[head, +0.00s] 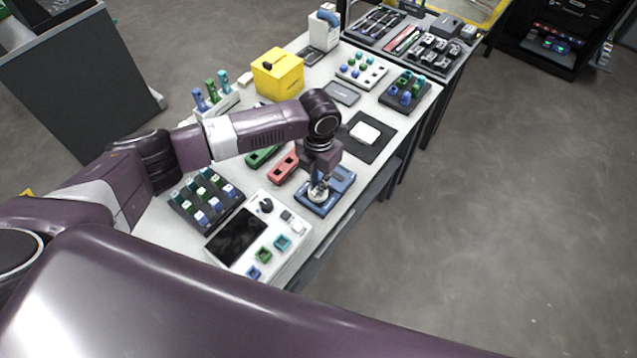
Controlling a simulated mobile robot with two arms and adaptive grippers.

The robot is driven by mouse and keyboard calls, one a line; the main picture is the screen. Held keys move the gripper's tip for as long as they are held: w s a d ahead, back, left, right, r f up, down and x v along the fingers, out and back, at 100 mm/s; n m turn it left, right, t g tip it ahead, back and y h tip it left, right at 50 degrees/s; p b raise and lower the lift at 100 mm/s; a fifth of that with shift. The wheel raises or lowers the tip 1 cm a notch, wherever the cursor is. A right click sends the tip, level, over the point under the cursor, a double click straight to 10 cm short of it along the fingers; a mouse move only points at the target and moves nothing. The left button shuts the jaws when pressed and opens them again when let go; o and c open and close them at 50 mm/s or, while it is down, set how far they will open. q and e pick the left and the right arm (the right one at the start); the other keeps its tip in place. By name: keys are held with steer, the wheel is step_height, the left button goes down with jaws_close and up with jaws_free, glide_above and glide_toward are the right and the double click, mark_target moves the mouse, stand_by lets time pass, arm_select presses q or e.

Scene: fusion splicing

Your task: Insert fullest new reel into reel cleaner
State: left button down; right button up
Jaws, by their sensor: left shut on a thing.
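My left gripper (319,183) points down over the right edge of the table, at a blue device (340,184) with a flat base. It is shut on a small pale round piece (318,193), which looks like a reel, at the near-left part of the blue device. I cannot tell whether the piece is seated in the device or just above it. The fingers are small and partly hidden by the wrist. My right gripper is not in view.
A white console (301,247) with a dark screen and a dark rack (185,212) of coloured pieces stand nearby. A black mat (366,150) holds a white pad.

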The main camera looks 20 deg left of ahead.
arm_select(q)
steer(key=shift+f, duration=0.35)
steer(key=c, duration=1.9)
jaws_free()
step_height(320, 180, up, 6)
steer(key=p, duration=0.5)
steer(key=shift+p, duration=0.3)
